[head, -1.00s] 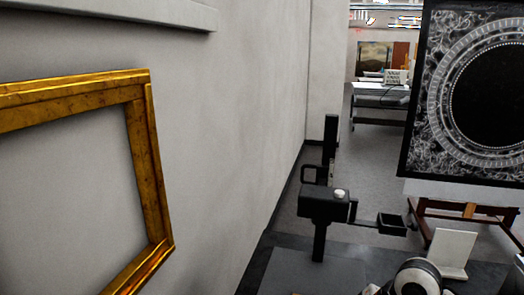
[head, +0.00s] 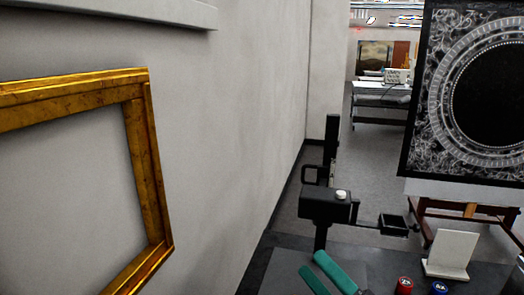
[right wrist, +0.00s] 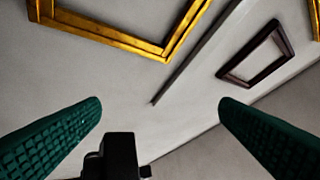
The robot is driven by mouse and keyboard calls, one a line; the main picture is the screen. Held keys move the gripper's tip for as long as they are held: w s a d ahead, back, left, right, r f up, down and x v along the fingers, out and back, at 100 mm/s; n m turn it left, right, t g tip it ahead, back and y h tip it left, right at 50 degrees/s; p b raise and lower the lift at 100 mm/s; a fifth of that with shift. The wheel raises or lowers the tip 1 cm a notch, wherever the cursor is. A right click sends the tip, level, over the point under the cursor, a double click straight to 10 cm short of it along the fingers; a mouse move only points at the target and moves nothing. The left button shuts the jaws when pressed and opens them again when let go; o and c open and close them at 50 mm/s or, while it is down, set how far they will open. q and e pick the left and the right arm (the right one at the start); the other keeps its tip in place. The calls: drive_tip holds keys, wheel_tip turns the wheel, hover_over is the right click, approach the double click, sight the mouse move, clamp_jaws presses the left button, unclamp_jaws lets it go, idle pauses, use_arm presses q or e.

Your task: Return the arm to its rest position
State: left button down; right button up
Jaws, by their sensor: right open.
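My right gripper (head: 311,262) shows its two teal fingers at the bottom of the head view, in front of the dark tabletop. Its fingers are apart with nothing between them. In the right wrist view the ribbed teal fingers stand wide on both sides of an empty gap (right wrist: 160,102). The rest of the right arm is out of the head view. My left gripper is not in view.
A gilt frame (head: 146,165) hangs on the left wall and shows in the wrist view (right wrist: 120,38). A black stand (head: 325,205) with a small tray rises beyond the fingers. Red (head: 404,286) and blue (head: 439,288) lidded jars and a white panel (head: 451,250) are at right.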

drive_tip(key=w+d+f+m+t+h, duration=0.2)
drive_tip(key=d+f+m+h, duration=0.9)
drive_tip(key=m+h, duration=0.75)
drive_tip(key=s+f+m+g, duration=0.3)
drive_tip(key=f, duration=0.2)
drive_tip(key=s+d+f+m+g, duration=0.1)
drive_tip(key=s+f+m+g, duration=0.1)
drive_tip(key=s+f+g, duration=0.1)
drive_tip(key=s+d+f+m+g, duration=0.1)
drive_tip(key=s+f+m+g, duration=0.2)
drive_tip(key=s+f, duration=0.2)
drive_tip(key=shift+s+d+f+m+g+y, duration=0.1)
drive_tip(key=shift+f+m+g+y, duration=0.1)
drive_tip(key=shift+f, duration=0.3)
drive_tip(key=shift+s+d+f+m+g+y, duration=0.1)
drive_tip(key=shift+f+m+g, duration=0.1)
drive_tip(key=shift+f, duration=0.25)
drive_tip(key=s+a+f+m+g+y, duration=0.15)
drive_tip(key=s+f+g, duration=0.35)
drive_tip(key=s, duration=0.5)
wheel_tip(320, 180, down, 26)
drive_tip(key=s+g, duration=0.1)
drive_tip(key=g, duration=0.1)
drive_tip(key=s+d+f, duration=0.2)
drive_tip(key=s+f, duration=1.4)
drive_tip(key=shift+s+n+g, duration=0.15)
drive_tip(key=shift+n+g, duration=0.15)
drive_tip(key=shift+g, duration=0.1)
